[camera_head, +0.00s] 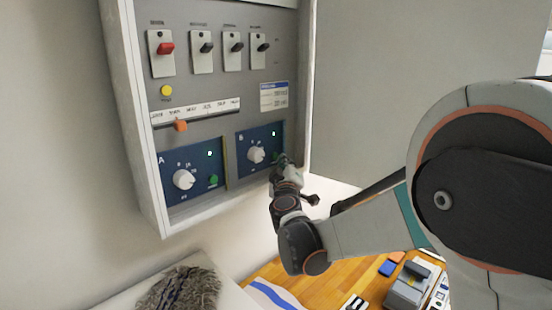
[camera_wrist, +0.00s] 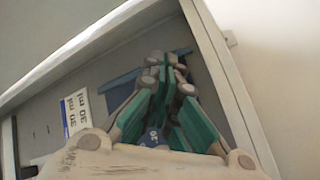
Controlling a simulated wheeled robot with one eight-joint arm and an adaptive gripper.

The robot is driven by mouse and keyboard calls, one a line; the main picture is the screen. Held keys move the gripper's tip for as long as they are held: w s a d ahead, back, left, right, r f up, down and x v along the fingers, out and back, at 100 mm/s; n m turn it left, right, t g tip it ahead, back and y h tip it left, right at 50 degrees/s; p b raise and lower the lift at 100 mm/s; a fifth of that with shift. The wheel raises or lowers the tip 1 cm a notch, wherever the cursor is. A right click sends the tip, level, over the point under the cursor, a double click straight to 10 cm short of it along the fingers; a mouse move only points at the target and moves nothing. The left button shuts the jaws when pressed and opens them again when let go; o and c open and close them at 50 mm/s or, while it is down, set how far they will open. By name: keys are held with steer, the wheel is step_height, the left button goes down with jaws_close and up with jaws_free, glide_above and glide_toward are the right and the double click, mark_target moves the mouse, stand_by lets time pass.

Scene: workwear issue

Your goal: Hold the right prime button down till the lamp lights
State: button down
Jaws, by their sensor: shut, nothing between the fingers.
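In the head view the blue right panel B (camera_head: 246,140) has a white knob (camera_head: 256,154) and a small lamp (camera_head: 273,133) that shows as a pale bright dot. My gripper (camera_head: 283,160) is shut and empty, with its tips at the lower right of panel B. A bit of the green right prime button (camera_head: 275,160) shows beside the tips; the rest is hidden. I cannot tell whether the tips touch or press it. In the wrist view my gripper (camera_wrist: 168,65) has its teal-padded fingers together in front of the panel, and the button is hidden.
The blue left panel A (camera_head: 170,162) has its own knob, lamp and green button (camera_head: 213,180). A red switch (camera_head: 166,48), several dark switches and an orange slider (camera_head: 181,125) sit above. The cabinet's raised rim (camera_head: 307,90) runs close to my gripper's right.

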steer(key=shift+s+d, duration=0.15)
steer(key=shift+s, duration=0.05)
steer(key=s+d, duration=0.3)
steer(key=shift+s+d, duration=0.25)
steer(key=shift+d, duration=0.05)
stand_by(0.4)
